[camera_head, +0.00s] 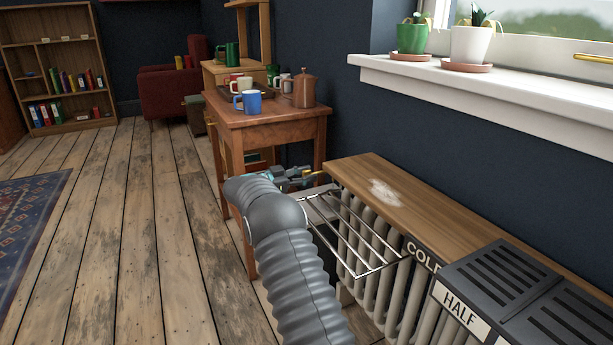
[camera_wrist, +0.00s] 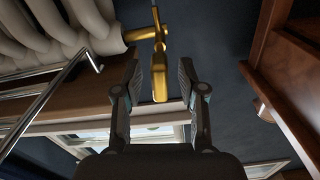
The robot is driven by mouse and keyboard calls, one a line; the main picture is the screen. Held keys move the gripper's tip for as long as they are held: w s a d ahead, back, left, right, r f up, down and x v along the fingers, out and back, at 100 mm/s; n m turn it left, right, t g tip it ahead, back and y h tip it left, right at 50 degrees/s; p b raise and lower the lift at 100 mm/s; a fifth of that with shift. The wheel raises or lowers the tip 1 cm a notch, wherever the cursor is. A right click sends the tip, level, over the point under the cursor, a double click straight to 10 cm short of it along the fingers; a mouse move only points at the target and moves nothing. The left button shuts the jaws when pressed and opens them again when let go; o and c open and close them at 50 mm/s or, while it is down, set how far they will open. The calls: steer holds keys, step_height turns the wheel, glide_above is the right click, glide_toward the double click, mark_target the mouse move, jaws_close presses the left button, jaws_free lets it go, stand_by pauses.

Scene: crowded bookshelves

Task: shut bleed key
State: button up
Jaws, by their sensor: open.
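The brass bleed key (camera_wrist: 160,80) shows in the wrist view with its flat handle pointing toward my gripper. It sits on a brass valve fitting (camera_wrist: 139,34) at the end of the radiator (camera_wrist: 65,30). My gripper (camera_wrist: 160,72) is open, with one finger on each side of the key's handle in the picture. Gaps show between the handle and both fingers, and I cannot tell how deep the handle lies between them. In the head view my gripper (camera_head: 306,178) is at the radiator's far end, where the key is too small to make out clearly.
A metal rail rack (camera_head: 352,235) hangs on the radiator's front, close beside my arm. A wooden shelf (camera_head: 420,195) covers the radiator. A wooden table (camera_head: 270,125) with mugs stands just beyond my gripper. Open wooden floor (camera_head: 150,240) lies to the left.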

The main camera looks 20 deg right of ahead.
jaws_close()
steer(key=shift+m, duration=0.3)
steer(key=m+b, duration=0.1)
steer(key=m, duration=0.2)
steer(key=shift+f, duration=0.1)
steer(key=m+b, duration=0.1)
steer(key=m, duration=0.3)
steer(key=shift+s+m, duration=0.15)
steer(key=shift+m, duration=0.25)
steer(key=m, duration=0.4)
steer(key=shift+m+b, duration=0.3)
steer(key=shift+b, duration=0.05)
steer(key=shift+f+m, duration=0.15)
steer(key=shift+m, duration=1.55)
